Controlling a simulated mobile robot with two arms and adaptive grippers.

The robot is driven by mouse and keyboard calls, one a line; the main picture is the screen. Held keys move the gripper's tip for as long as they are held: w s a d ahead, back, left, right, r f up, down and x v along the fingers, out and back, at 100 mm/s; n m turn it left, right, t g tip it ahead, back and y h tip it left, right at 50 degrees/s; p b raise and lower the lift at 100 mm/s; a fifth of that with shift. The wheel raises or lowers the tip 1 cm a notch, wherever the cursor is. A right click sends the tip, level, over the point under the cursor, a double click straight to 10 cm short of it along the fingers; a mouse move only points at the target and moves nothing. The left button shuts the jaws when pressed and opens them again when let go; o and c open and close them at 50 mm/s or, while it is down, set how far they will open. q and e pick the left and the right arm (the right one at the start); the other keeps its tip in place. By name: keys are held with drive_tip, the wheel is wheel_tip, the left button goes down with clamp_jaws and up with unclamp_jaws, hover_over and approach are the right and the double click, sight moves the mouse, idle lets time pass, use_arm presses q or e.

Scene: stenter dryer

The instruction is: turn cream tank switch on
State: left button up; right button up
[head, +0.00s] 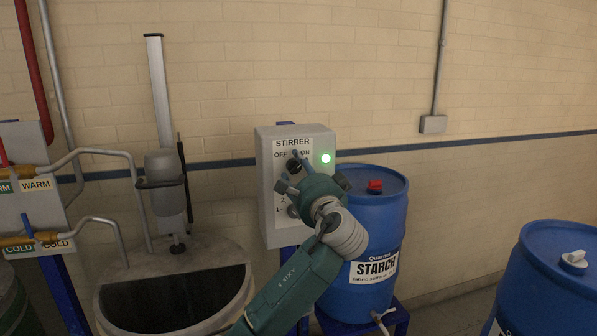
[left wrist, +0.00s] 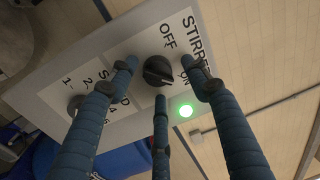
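The stirrer switch is a black rotary knob (left wrist: 158,70) between the OFF and ON labels on a light grey control box (head: 266,185). In the head view the knob is mostly hidden behind my gripper. A green lamp (head: 325,158) beside the ON label is lit; it also shows in the left wrist view (left wrist: 185,111). My left gripper (head: 298,177) is in front of the box. In the left wrist view its three blue fingers (left wrist: 160,85) are spread around the knob; contact is not clear. My right gripper is not in view.
A cream-grey tank (head: 240,304) with a stirrer (head: 164,180) stands left of the box. A blue starch drum (head: 385,225) stands close behind my arm on the right. Another blue drum (head: 545,290) is at far right. A lower speed knob (left wrist: 75,103) sits on the box.

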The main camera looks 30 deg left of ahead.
use_arm(q)
drive_tip(key=v, duration=1.2)
